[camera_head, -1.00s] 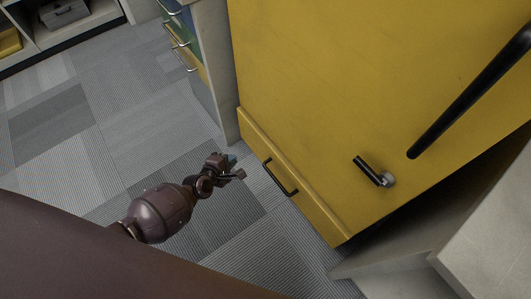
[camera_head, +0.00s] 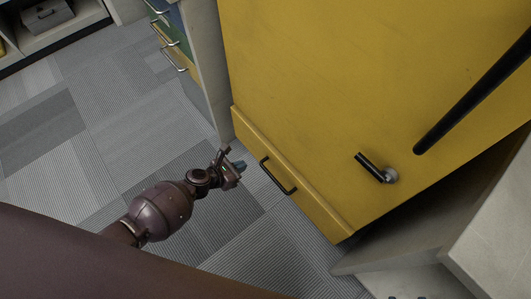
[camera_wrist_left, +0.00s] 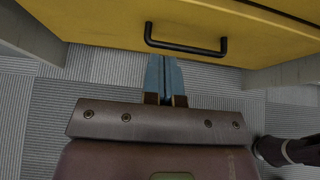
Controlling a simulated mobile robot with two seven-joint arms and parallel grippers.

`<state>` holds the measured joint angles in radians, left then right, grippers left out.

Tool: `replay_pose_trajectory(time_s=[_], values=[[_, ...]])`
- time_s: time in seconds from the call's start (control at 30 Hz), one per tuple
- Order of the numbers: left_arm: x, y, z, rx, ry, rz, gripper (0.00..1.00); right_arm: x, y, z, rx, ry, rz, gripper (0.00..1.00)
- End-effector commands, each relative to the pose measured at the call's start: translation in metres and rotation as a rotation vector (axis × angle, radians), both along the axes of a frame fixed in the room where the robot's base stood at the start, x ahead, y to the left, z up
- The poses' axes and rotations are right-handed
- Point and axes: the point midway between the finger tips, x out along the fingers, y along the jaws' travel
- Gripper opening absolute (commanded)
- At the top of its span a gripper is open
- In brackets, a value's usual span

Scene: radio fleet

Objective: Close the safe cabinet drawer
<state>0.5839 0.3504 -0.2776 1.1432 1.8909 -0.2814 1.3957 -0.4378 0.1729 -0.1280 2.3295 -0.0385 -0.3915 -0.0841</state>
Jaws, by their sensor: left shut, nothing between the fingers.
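The safe cabinet (camera_head: 340,90) is a large yellow body with a black lever and a long black bar handle on its front. Its low yellow drawer (camera_head: 318,212) has a black handle (camera_head: 277,176) and seems to stand out a little from the front. The drawer (camera_wrist_left: 100,22) also spans the top of the left wrist view, with its handle (camera_wrist_left: 186,47) in the middle. My left gripper (camera_head: 241,165) is shut and empty, just in front of the drawer and left of the handle. Its blue fingers (camera_wrist_left: 163,77) point at the drawer; contact cannot be told.
Grey carpet (camera_head: 90,150) is clear left of my left arm. A unit with coloured drawers (camera_head: 172,38) stands left of the cabinet, and open shelving (camera_head: 60,40) is at the far left. A pale grey block (camera_head: 490,225) is at the right.

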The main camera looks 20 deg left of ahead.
Motion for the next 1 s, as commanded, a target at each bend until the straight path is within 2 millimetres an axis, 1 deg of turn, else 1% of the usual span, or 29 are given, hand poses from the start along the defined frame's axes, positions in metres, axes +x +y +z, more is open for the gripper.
replay_pose_trajectory(time_s=[0.03,0.3,0.5,0.6,0.7,0.83,1.0], values=[[0.002,-0.005,-0.011,-0.001,0.009,0.000,0.00,-0.003,0.000,-0.006,-0.004,0.011,0.005,0.48],[0.030,-0.026,-0.033,0.002,0.010,-0.001,0.00,0.005,0.004,-0.003,-0.012,-0.032,0.035,0.48],[0.051,-0.041,-0.047,0.001,0.009,-0.001,0.00,0.007,0.002,-0.003,0.010,-0.087,0.017,0.48],[0.066,-0.049,-0.041,0.002,0.002,-0.001,0.00,0.008,0.001,-0.001,0.013,-0.097,0.015,0.48],[0.074,-0.055,-0.041,0.004,0.001,-0.001,0.00,0.008,0.001,-0.001,0.016,-0.103,0.012,0.48],[0.082,-0.060,-0.040,0.002,0.001,0.000,0.00,0.008,0.000,-0.001,0.020,-0.109,0.010,0.48],[0.085,-0.062,-0.039,0.002,0.001,0.000,0.00,0.008,0.000,-0.001,0.021,-0.111,0.009,0.48]])
